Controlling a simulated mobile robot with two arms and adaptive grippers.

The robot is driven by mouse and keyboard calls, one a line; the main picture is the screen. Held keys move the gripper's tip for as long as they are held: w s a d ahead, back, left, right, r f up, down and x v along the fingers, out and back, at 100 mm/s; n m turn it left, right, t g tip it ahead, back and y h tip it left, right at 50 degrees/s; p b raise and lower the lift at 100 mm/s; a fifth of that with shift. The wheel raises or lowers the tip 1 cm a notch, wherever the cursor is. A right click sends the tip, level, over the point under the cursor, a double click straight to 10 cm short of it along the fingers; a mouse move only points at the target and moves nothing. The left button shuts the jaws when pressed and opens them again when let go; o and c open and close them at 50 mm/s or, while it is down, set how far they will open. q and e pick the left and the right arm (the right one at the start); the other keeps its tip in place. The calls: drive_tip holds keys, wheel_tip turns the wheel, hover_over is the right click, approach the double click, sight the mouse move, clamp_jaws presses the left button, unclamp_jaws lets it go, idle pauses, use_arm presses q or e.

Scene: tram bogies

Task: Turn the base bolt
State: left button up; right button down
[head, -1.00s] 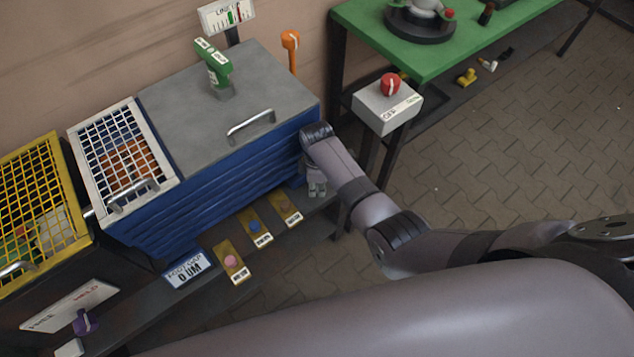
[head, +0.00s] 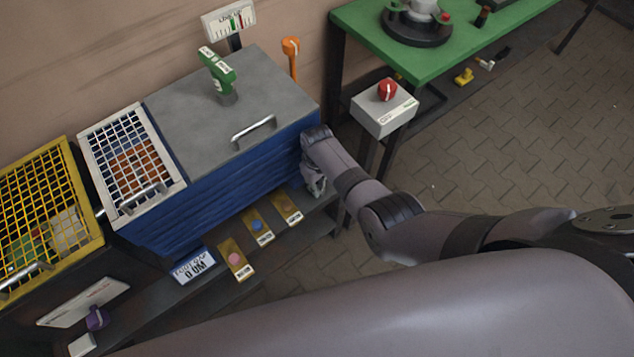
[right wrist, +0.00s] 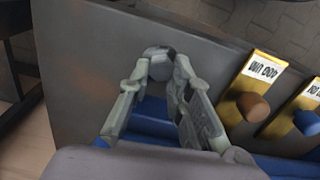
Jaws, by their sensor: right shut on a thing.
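The base bolt (right wrist: 157,60) shows in the right wrist view as a grey, faceted head on the dark shelf beside the blue cabinet. My right gripper (right wrist: 159,77) is shut on it, with one fingertip on each side of the head. In the head view my right gripper (head: 315,183) is low at the right end of the blue cabinet (head: 215,208), and the bolt is hidden there. My left gripper is not in view.
Yellow plates with brown (head: 287,206), blue (head: 256,226) and pink (head: 235,259) knobs line the dark shelf left of my right gripper. A box with a red knob (head: 387,90) and a green table (head: 455,45) stand at the right. Paved floor lies beyond.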

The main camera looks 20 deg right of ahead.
sight(318, 186)
drive_tip(key=shift+m, duration=0.5)
drive_tip(key=c, duration=1.5)
unclamp_jaws()
drive_tip(key=shift+o, duration=0.2)
drive_tip(key=shift+r, duration=0.1)
wheel_tip(318, 186, up, 12)
